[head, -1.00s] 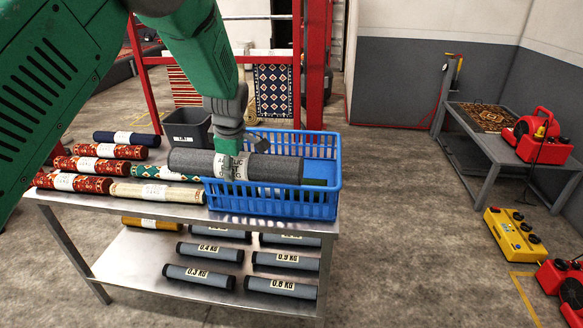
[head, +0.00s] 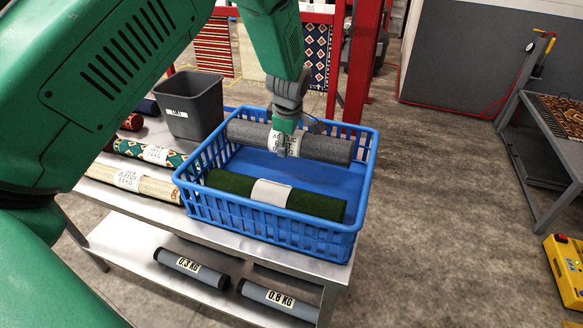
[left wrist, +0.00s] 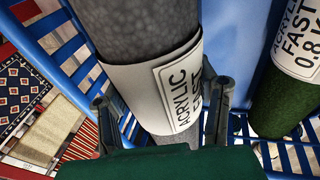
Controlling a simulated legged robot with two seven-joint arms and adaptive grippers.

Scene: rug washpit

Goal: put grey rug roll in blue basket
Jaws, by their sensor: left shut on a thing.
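The grey rug roll (head: 322,145) has a white label band and lies level across the far part of the blue basket (head: 262,229). My left gripper (head: 286,128) is shut on it at the label band, from above. In the left wrist view the grey roll (left wrist: 130,25) sits between the two fingers (left wrist: 160,115), its label reading "ACRYLIC FAST". Whether the roll touches the basket floor cannot be told. A dark green roll (head: 228,182) with a white band lies in the near part of the basket. My right gripper is not in view.
A grey bin (head: 193,105) stands behind and left of the basket. Patterned rolls, such as the cream one (head: 132,181), lie on the metal table left of it. Labelled weight rolls (head: 190,267) lie on the shelf below. A red frame (head: 362,65) rises behind.

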